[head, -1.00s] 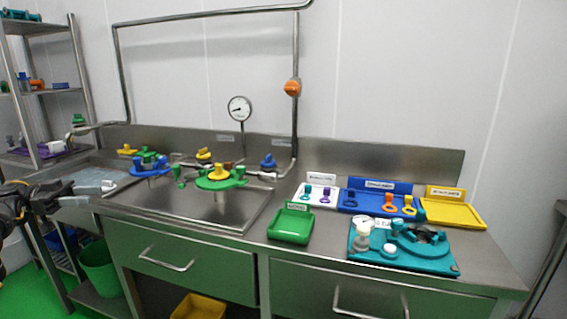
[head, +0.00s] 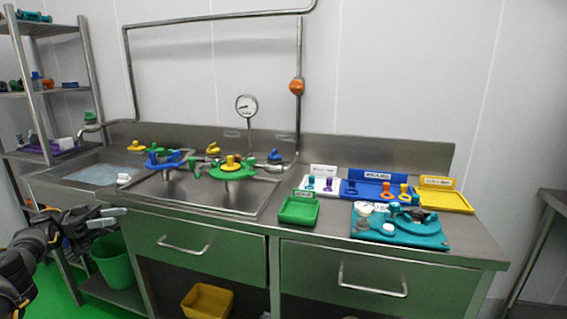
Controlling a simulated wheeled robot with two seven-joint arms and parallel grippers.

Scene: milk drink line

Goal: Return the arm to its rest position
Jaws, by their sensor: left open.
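My left gripper (head: 108,218) is at the lower left of the head view, in front of the sink counter's front edge and level with the drawers. Its jaws are open and nothing shows between them. My left arm (head: 25,260) comes in from the left edge, bent and dark. My right gripper and right arm do not show in the head view.
The steel counter (head: 345,234) holds a sink with blue and green valve parts (head: 232,171), a green tray (head: 299,208), white, blue and yellow trays, and a teal fixture (head: 400,225). A green bin (head: 112,260) stands below my gripper. A shelf rack (head: 92,60) stands left.

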